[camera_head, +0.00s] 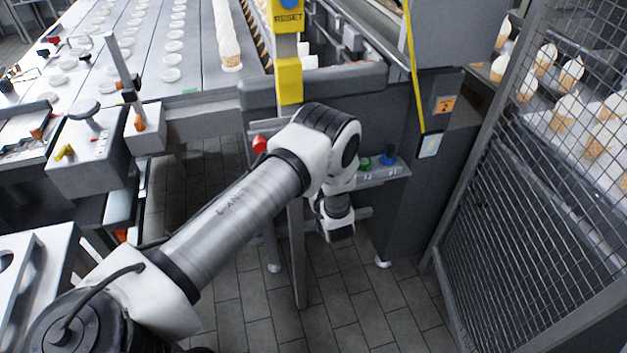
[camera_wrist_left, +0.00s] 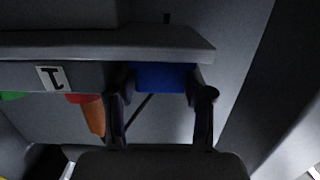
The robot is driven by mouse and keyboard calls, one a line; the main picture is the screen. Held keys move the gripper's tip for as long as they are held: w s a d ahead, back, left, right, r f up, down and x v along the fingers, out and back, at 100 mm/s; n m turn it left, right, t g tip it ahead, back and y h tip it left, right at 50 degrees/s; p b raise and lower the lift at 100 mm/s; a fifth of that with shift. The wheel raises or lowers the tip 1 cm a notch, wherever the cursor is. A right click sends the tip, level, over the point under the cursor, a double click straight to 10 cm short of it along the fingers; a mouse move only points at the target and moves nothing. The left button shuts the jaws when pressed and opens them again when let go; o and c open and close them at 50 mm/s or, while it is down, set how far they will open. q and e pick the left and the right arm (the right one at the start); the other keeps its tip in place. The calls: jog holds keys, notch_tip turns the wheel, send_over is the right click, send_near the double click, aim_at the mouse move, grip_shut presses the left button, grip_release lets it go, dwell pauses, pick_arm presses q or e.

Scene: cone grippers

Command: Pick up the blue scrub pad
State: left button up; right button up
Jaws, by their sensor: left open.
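The blue scrub pad (camera_wrist_left: 163,77) shows in the left wrist view as a blue block at the edge of a grey ledge (camera_wrist_left: 60,46). It lies between the two dark fingers of my left gripper (camera_wrist_left: 162,90), which is open. The fingers flank the blue block, and I cannot tell whether they touch it. In the head view a blue item (camera_head: 388,157) sits on a small grey shelf (camera_head: 399,171) beside my left arm's wrist. The left fingers are not clear in that view. My right gripper is in neither view.
A green item (camera_head: 363,163) sits on the shelf beside the blue one. In the wrist view, red (camera_wrist_left: 78,98) and orange (camera_wrist_left: 95,116) pieces are left of the fingers. A wire-mesh guard (camera_head: 520,210) stands right of the shelf. Tiled floor below is free.

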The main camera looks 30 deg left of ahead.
pick_arm(q)
jog(key=c, duration=0.7)
